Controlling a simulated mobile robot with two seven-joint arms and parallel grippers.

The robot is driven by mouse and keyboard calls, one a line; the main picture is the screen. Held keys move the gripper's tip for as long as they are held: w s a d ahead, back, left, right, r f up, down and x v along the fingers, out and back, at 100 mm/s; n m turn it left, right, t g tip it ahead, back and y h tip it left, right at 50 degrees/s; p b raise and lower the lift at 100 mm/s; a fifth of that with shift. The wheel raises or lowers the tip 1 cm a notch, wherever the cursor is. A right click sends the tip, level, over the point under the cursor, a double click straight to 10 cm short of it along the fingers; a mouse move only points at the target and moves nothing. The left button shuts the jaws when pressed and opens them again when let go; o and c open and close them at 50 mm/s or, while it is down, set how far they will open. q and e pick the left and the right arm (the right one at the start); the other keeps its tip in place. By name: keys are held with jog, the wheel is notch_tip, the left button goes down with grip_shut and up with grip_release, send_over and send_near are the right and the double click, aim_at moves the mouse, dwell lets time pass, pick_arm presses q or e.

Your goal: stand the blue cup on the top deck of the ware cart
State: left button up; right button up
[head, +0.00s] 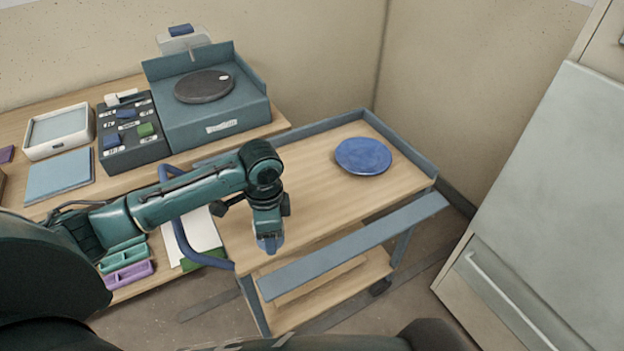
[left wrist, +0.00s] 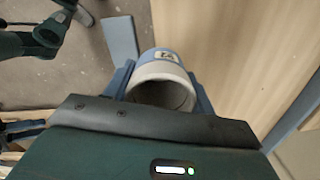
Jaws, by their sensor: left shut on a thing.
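The blue cup (left wrist: 158,55) is between the fingers of my left gripper (left wrist: 162,88) in the left wrist view. Its pale rim and dark hollow face the camera, and a small label shows on its blue side. In the head view my left gripper (head: 268,236) points down at the near left part of the ware cart, and a bit of the blue cup (head: 270,244) shows below it. The cart's wooden top deck (head: 300,195) has a blue-grey rim along its far and right sides. The gap between cup and deck is unclear.
A round blue plate (head: 363,156) lies on the far right of the deck. A blue-grey bar (head: 355,245) runs along the cart's near side. A workbench (head: 128,82) with a turntable unit (head: 205,112) stands behind left. The deck's middle is clear.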

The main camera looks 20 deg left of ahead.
pick_arm(q)
jog(key=w+a+r+m, duration=0.5)
jog(key=w+a+m, duration=0.25)
jog(key=m, duration=1.05)
jog(key=shift+m, duration=0.4)
jog(key=f, duration=1)
jog(key=shift+w+d+b, duration=0.3)
jog(key=shift+w+d, duration=0.05)
jog(key=shift+w, duration=0.05)
jog(key=shift+f, duration=0.15)
jog(key=o, duration=0.6)
jog(key=shift+f, duration=0.1)
jog(key=o, duration=0.5)
